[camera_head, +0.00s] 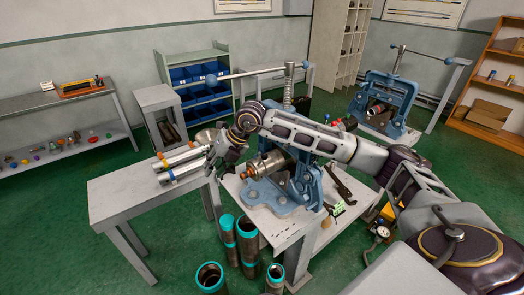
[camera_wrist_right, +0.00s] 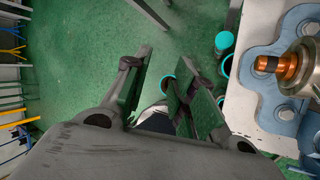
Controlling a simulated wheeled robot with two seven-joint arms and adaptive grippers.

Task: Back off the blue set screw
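My right gripper (camera_head: 214,166) reaches across from the right, above the gap between the left bench and the vise table. In the right wrist view its two fingers (camera_wrist_right: 162,90) stand apart with nothing gripped between them. Two pale bars lie on the left bench, with a small orange piece (camera_head: 163,160) and a small blue piece (camera_head: 170,174) at their left ends; I cannot tell whether the blue piece is the set screw. The blue pipe vise (camera_head: 306,187) holds a metal pipe (camera_head: 262,166); its copper-coloured end (camera_wrist_right: 283,67) shows in the right wrist view. My left gripper is out of view.
Several dark pipes with teal ends (camera_head: 248,235) stand on the floor in front of the vise table (camera_head: 285,232). The vise's long bar with a blue ball end (camera_head: 211,80) stretches above my right arm. A second blue vise (camera_head: 383,103) stands behind. Green floor lies open at left.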

